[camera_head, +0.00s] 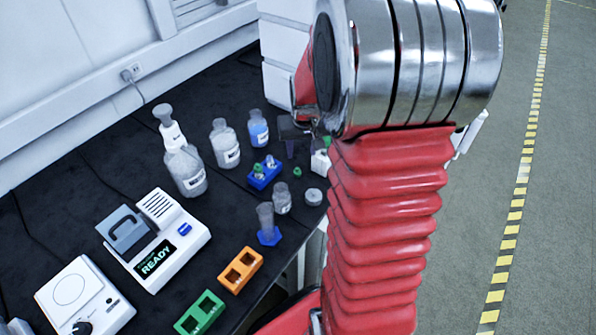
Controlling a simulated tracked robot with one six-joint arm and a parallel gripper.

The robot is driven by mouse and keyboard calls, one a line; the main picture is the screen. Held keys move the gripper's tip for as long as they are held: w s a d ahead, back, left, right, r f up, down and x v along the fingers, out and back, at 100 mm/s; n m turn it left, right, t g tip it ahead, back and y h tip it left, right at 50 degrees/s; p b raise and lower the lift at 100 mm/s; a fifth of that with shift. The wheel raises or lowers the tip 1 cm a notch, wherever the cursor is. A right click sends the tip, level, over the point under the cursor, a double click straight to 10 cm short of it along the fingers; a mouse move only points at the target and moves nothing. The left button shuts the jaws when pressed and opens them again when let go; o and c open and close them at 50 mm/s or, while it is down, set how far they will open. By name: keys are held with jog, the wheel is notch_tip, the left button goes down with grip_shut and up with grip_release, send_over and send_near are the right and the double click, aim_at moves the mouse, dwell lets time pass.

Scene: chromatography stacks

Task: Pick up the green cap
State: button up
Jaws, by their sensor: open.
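A small green cap (297,171) lies on the black bench top, just right of the blue vial rack (263,176). The rack holds vials, with green showing on their tops. Another bit of green shows beside my gripper, partly hidden by my arm; I cannot tell what it is. My gripper (300,147) is open, with dark fingers pointing down above the bench. In the picture it is just above and behind the green cap, apart from it. My arm hides part of the gripper, and nothing is seen held in it.
A clear jar (282,198) and a grey lid (313,197) stand close in front of the cap. A blue-labelled bottle (258,129) and a white-labelled bottle (224,145) stand behind. A cylinder on a blue base (267,226) is nearer the bench edge.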

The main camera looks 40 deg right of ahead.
send_over(298, 170)
jog(key=s, duration=0.2)
jog(key=f, duration=0.8)
jog(key=shift+a, duration=0.25)
jog(key=shift+f, duration=0.1)
jog(key=shift+w+x, duration=0.15)
jog(key=shift+x, duration=1.15)
jog(key=shift+w+x, duration=0.15)
jog(key=shift+x, duration=1.1)
jog(key=shift+a, duration=0.1)
jog(key=shift+c, duration=0.6)
grip_shut()
